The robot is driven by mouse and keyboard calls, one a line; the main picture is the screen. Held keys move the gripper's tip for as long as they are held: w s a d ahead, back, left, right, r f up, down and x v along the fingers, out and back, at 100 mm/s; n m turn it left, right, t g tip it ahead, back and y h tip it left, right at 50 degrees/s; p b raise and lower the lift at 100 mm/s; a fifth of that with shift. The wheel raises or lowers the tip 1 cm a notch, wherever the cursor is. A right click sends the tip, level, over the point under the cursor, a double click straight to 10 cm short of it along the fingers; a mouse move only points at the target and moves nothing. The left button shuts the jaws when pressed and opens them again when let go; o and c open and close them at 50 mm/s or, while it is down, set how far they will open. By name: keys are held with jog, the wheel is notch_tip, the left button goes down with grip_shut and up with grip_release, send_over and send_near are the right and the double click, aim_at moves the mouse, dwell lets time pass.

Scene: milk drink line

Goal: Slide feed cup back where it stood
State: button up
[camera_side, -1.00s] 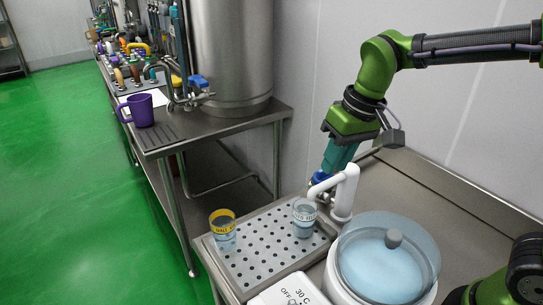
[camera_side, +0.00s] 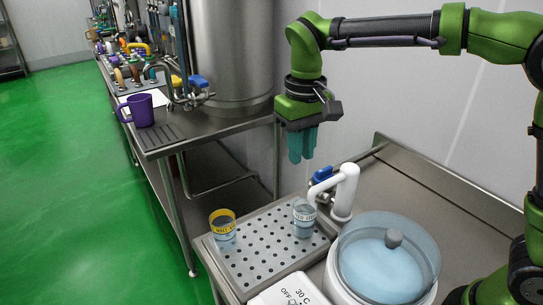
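Two clear cups stand upright on the perforated drip tray (camera_side: 262,272). One cup (camera_side: 223,232) has a yellow band and stands near the tray's left edge. The other cup (camera_side: 304,222) has a pale band with lettering and stands at the tray's back right, under the white spout (camera_side: 328,187). The lettering is too small to tell which is the feed cup. My gripper (camera_side: 302,160) hangs above and behind the spout, its teal fingers pointing down, clear of both cups. The fingers sit close together with nothing seen between them; their opening is unclear.
A white pot with a clear lid (camera_side: 390,252) stands right of the tray. A white control box (camera_side: 290,290) sits in front. A blue valve handle (camera_side: 320,173) is behind the spout. The tray's middle is clear between the cups. A purple mug (camera_side: 141,110) stands on the far bench.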

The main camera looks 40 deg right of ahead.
aim_at(304, 220)
notch_tip(304, 220, down, 16)
jog(key=shift+f, duration=0.25)
dwell(0.3)
jog(key=shift+c, duration=0.4)
grip_shut()
